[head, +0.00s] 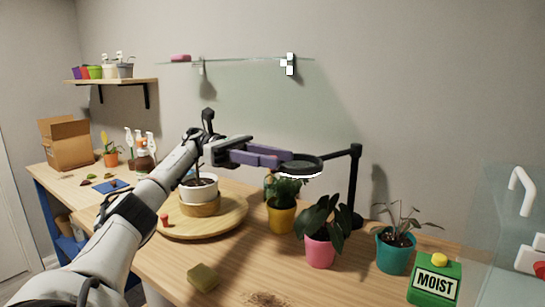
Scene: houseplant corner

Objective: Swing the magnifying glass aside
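The magnifying glass (302,167) is a dark round ring held out to the left on a black arm from a black stand post (356,185) at the back of the table. It hangs above the yellow and pink pots. My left gripper (283,158) reaches in from the left at the height of the ring, its purple-padded fingers pointing right. Its fingertips overlap the ring's left edge in the head view. I cannot tell whether they touch or grip the rim. My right gripper is not in view.
Potted plants in a yellow pot (281,219), a pink pot (320,250) and a teal pot (394,252) stand under and right of the ring. A white pot (199,189) sits on a round wooden board (226,222). A green MOIST box (434,280) and a sponge (203,278) are in front.

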